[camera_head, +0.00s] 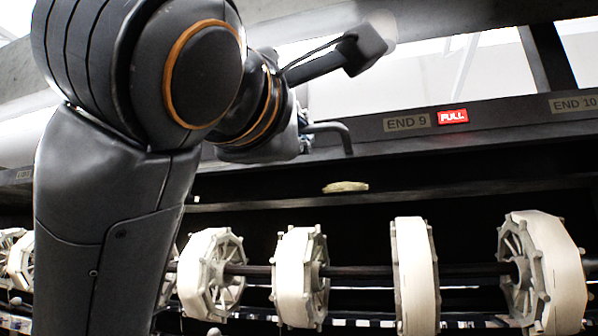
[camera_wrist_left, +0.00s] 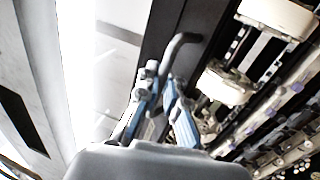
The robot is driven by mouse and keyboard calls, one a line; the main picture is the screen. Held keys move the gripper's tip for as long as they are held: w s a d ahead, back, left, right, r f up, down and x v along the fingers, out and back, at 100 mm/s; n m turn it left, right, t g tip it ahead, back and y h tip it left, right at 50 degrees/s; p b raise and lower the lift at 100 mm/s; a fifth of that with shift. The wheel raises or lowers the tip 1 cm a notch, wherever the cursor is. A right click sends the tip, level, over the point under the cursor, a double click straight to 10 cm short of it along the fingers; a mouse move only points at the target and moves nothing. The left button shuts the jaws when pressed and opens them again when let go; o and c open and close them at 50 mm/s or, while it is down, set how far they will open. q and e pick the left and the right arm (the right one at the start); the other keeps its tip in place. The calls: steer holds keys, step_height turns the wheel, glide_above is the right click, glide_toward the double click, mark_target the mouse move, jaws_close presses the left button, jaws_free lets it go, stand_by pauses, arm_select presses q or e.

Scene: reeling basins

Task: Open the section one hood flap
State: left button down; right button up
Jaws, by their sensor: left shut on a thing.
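My left gripper (camera_head: 303,131) is at the dark rail of the hood flap (camera_head: 365,132), mostly hidden behind my own wrist in the head view. It is shut on the grey bent handle (camera_head: 335,128), whose curved end sticks out to the right of it. In the left wrist view, the blue-sided fingers (camera_wrist_left: 163,82) sit at the lower part of the handle (camera_wrist_left: 183,40), which hooks to the right at its top. The flap has pale see-through panels above the rail. How far it stands open I cannot tell. My right gripper is not in view.
Several white reels (camera_head: 414,275) stand in a row on a dark shaft below the rail. The rail bears an END 9 label (camera_head: 407,123), a red PULL label (camera_head: 452,117) and an END 10 label (camera_head: 574,104). A pale small piece (camera_head: 346,187) lies on a ledge beneath.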

arm_select(q)
steer(key=shift+r+p, duration=0.5)
steer(key=shift+r, duration=0.6)
steer(key=shift+w+r+p, duration=0.15)
steer(key=shift+r+p, duration=0.3)
steer(key=shift+r, duration=0.25)
steer(key=c, duration=1.6)
jaws_free()
steer(key=shift+o, duration=0.2)
steer(key=shift+s+f, duration=0.1)
steer(key=shift+s, duration=0.1)
